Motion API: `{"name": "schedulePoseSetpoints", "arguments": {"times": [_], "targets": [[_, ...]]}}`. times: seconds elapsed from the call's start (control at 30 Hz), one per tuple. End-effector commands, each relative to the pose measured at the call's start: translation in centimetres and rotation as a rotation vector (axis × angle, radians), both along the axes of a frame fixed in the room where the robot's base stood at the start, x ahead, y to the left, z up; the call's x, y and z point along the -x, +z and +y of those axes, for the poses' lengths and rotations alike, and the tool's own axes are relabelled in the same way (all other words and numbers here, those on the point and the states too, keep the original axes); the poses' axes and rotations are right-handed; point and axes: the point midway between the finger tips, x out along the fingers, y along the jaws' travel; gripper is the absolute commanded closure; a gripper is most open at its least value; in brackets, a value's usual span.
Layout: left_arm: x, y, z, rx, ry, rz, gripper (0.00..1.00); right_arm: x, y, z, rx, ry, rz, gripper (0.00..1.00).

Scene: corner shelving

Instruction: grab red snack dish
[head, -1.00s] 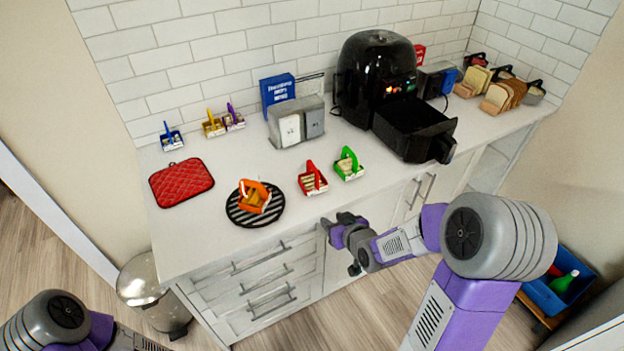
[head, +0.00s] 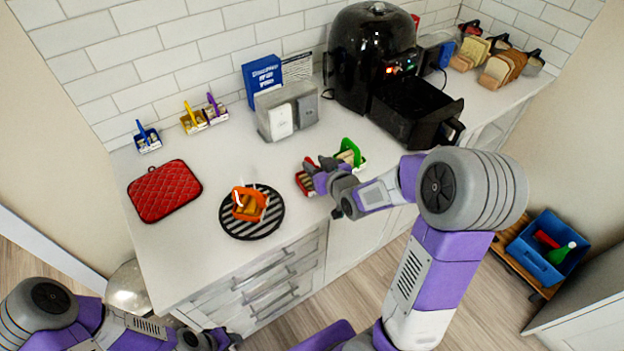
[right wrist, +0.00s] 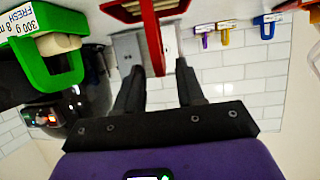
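The red snack dish (head: 305,184) stands near the counter's front edge in the head view, partly hidden by my right gripper (head: 322,176). In the right wrist view, the red dish's handle (right wrist: 152,45) reaches in between the two fingers of my right gripper (right wrist: 158,68). The fingers are apart, with a gap on each side of the handle. My left gripper (head: 222,339) is low at the bottom edge of the head view, away from the counter; its fingers are not clear.
A green-handled dish (head: 350,153) stands close to the right of the red one; it also shows in the right wrist view (right wrist: 45,60). An orange-handled dish (head: 247,207) sits on a striped round mat (head: 238,232) to the left. The black air fryer drawer (head: 425,125) juts out at right.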

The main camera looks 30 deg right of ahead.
Motion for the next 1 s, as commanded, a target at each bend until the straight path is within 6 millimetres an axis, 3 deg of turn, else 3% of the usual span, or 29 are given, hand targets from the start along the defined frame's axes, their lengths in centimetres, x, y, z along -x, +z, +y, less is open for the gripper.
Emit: {"name": "schedulePoseSetpoints", "arguments": {"times": [0.27, 0.53, 0.57, 0.8, 1.0], "targets": [[0.0, -0.4, 0.0, 0.000, 0.000, -0.001, 0.57, -3.0, -1.8, 0.2, 0.001, 0.000, 0.001, 0.62], [0.0, -0.4, 0.0, 0.000, 0.000, -0.001, 0.57, -3.3, -1.8, 0.2, -0.001, 0.000, 0.001, 0.62], [0.0, -0.4, 0.0, 0.000, 0.000, -0.001, 0.57, -3.3, -1.8, 0.2, -0.001, 0.000, 0.001, 0.63], [0.0, -0.4, 0.0, 0.000, 0.000, -0.001, 0.57, -3.3, -1.8, 0.2, -0.001, 0.000, 0.001, 1.00], [0.0, -0.4, 0.0, 0.000, 0.000, -0.001, 0.57, -3.3, -1.8, 0.2, 0.000, 0.000, 0.001, 1.00]]}}
